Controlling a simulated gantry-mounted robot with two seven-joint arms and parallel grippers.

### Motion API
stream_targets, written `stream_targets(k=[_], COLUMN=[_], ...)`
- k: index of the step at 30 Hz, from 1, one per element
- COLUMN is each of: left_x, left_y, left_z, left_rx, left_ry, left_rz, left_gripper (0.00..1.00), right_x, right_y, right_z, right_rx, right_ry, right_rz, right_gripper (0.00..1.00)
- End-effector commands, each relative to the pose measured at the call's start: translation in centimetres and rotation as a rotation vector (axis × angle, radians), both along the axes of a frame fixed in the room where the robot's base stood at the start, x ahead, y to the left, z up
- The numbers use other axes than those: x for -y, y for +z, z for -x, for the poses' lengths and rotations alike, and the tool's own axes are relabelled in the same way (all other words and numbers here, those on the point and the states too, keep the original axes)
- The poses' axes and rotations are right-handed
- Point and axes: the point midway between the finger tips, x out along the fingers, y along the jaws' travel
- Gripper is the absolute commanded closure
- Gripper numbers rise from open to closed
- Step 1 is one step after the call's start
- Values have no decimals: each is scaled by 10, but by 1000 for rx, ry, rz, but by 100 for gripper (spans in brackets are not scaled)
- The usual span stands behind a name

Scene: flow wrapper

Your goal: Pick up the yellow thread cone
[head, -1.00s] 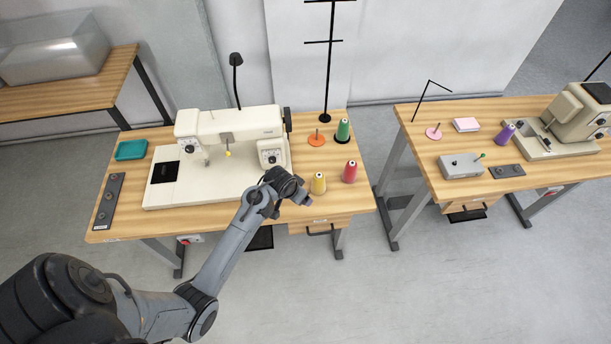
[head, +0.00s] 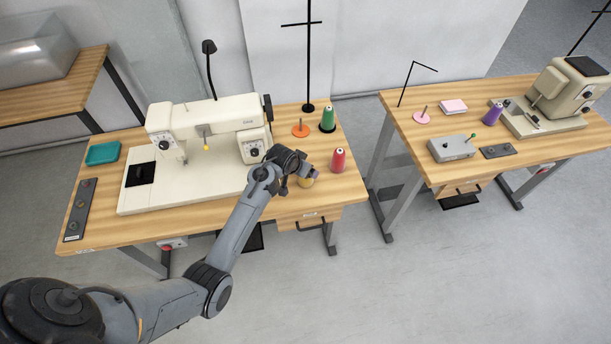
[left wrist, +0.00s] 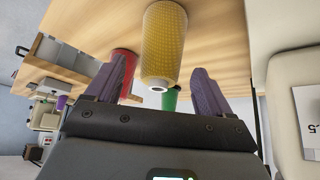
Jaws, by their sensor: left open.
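The yellow thread cone (head: 306,181) stands on the left sewing table, mostly hidden behind my left gripper in the head view. In the left wrist view the yellow cone (left wrist: 164,45) appears large, with its tip pointing toward the gripper. My left gripper (left wrist: 160,85) is open, with one purple-grey finger on each side of the cone's tip end. I cannot tell whether either finger touches it. In the head view my left gripper (head: 311,172) is beside the cone, above the table top. My right gripper is not in view.
A red cone (head: 338,160) stands just right of the yellow one. A green cone (head: 327,121) and an orange disc (head: 300,129) are behind. The cream sewing machine (head: 205,150) is close on the left. A second table (head: 480,140) stands to the right, across a gap.

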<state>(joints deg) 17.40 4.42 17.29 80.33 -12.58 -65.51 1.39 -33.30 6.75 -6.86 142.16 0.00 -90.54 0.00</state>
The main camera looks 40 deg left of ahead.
Motion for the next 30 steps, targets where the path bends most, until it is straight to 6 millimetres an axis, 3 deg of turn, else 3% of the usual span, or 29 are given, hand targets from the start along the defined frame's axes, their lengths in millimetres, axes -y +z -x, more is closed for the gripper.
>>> stream_targets(k=[9, 20, 30], left_x=[-3, -3, -3], left_y=[-34, -39, -39], left_z=[-20, -24, -23], left_rx=[-2, -1, -1], left_ry=[1, 1, 1], left_rz=[-1, -1, -1], left_gripper=[18, 18, 69], right_x=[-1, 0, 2], right_y=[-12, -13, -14], right_z=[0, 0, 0], right_rx=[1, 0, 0], right_ry=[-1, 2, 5], right_rz=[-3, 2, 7], right_gripper=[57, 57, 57])
